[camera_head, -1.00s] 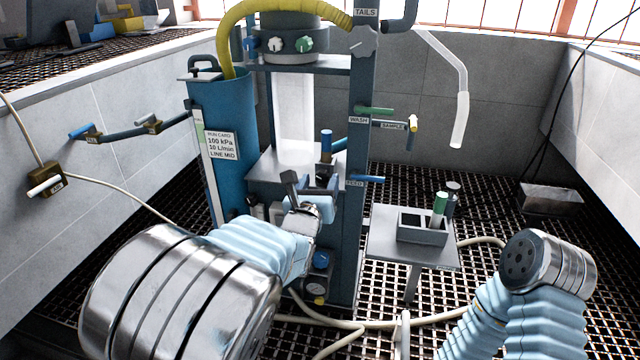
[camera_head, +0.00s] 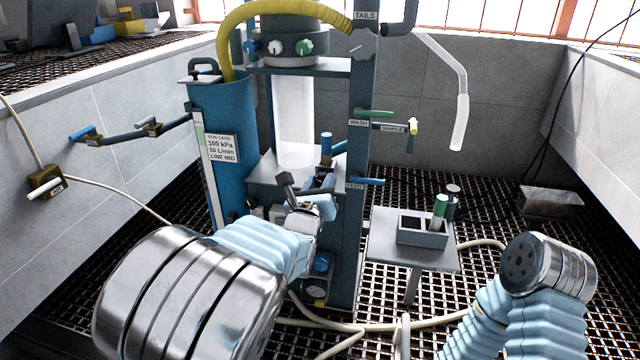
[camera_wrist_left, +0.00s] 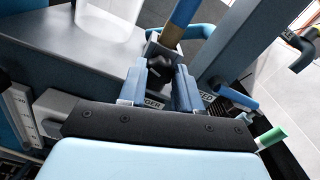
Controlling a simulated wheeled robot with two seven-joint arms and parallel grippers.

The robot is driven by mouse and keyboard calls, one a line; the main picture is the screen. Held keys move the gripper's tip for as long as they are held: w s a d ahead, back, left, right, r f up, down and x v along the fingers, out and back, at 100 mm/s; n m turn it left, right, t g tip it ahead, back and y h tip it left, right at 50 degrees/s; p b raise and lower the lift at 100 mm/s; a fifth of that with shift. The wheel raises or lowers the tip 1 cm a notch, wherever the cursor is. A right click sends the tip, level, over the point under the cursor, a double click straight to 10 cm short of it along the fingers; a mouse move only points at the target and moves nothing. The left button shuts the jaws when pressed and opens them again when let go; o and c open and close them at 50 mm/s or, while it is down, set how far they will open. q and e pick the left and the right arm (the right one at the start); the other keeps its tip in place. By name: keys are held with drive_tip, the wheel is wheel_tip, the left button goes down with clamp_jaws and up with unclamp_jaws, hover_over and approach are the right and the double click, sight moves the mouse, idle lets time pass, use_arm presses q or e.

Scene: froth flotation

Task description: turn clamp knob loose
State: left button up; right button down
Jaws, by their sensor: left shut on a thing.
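A small dark clamp knob (camera_wrist_left: 160,68) shows between my fingertips in the left wrist view, low at the front of the column stand. Its outline is partly covered by the fingers. My left gripper (camera_wrist_left: 163,80) is shut on it, with one blue finger on each side. A label ending in "GER" is partly visible behind the fingers. My right arm shows at the lower right of the head view, but its gripper does not.
A blue post with a brown band (camera_wrist_left: 184,14) rises just behind the knob. The blue FEED handle (camera_head: 369,181) is close on the right. A blue cylinder (camera_head: 222,140) stands left. A side table (camera_head: 385,235) holds a grey box (camera_head: 421,235). Pale hoses cross the grating.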

use_arm(q)
drive_tip(key=n, duration=0.4)
use_arm(e)
drive_tip(key=shift+f, duration=0.1)
use_arm(q)
drive_tip(key=o, duration=1)
drive_tip(key=shift+o, duration=0.2)
